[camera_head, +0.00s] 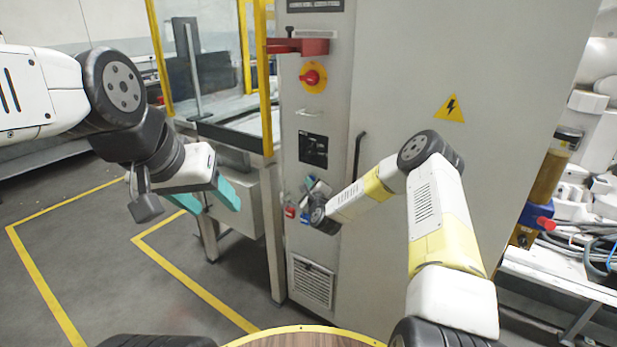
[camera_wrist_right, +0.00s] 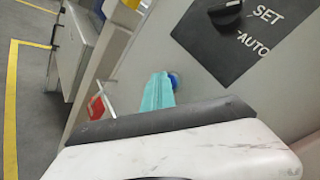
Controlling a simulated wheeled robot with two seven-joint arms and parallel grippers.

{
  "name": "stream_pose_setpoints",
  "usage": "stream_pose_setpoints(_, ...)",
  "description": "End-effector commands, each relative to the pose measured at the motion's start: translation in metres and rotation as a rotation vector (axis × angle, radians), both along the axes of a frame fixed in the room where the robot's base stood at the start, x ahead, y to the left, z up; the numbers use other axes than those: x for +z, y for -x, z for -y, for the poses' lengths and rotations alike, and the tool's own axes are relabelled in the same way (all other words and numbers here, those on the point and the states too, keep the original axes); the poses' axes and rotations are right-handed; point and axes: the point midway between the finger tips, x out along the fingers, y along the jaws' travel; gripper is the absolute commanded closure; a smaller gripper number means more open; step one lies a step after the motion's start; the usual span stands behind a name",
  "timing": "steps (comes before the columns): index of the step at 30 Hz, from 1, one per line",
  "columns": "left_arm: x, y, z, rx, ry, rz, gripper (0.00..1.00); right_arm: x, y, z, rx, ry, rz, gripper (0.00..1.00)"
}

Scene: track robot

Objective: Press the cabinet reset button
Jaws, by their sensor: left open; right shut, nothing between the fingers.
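The grey cabinet (camera_head: 420,75) stands ahead and to the right. A round blue button (camera_wrist_right: 174,80) sits on its front face, below the black SET/AUTO panel (camera_wrist_right: 232,38); no label on the button is readable. My right gripper (camera_wrist_right: 157,92) is shut and empty, its teal fingertips at the button in the right wrist view. They cover part of the button, and I cannot tell whether they touch it. In the head view my right wrist hides most of that spot. My left gripper (camera_head: 207,197) is open and empty, left of the cabinet.
A red rotary switch (camera_head: 312,77) on a yellow plate and a red bracket (camera_head: 298,47) sit higher on the cabinet. A red item (camera_wrist_right: 97,105) juts out near the blue button. A yellow-framed enclosure (camera_head: 155,50) stands to the left. Floor with yellow lines is clear at left.

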Motion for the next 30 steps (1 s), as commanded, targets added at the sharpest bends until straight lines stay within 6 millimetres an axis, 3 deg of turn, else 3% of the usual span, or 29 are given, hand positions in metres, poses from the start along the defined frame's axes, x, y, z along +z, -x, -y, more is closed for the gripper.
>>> stream_pose_setpoints(30,0.0,0.0,0.0,0.0,0.0,0.0,0.45,0.0,0.022,-0.016,0.001,0.0,-0.001,1.0)
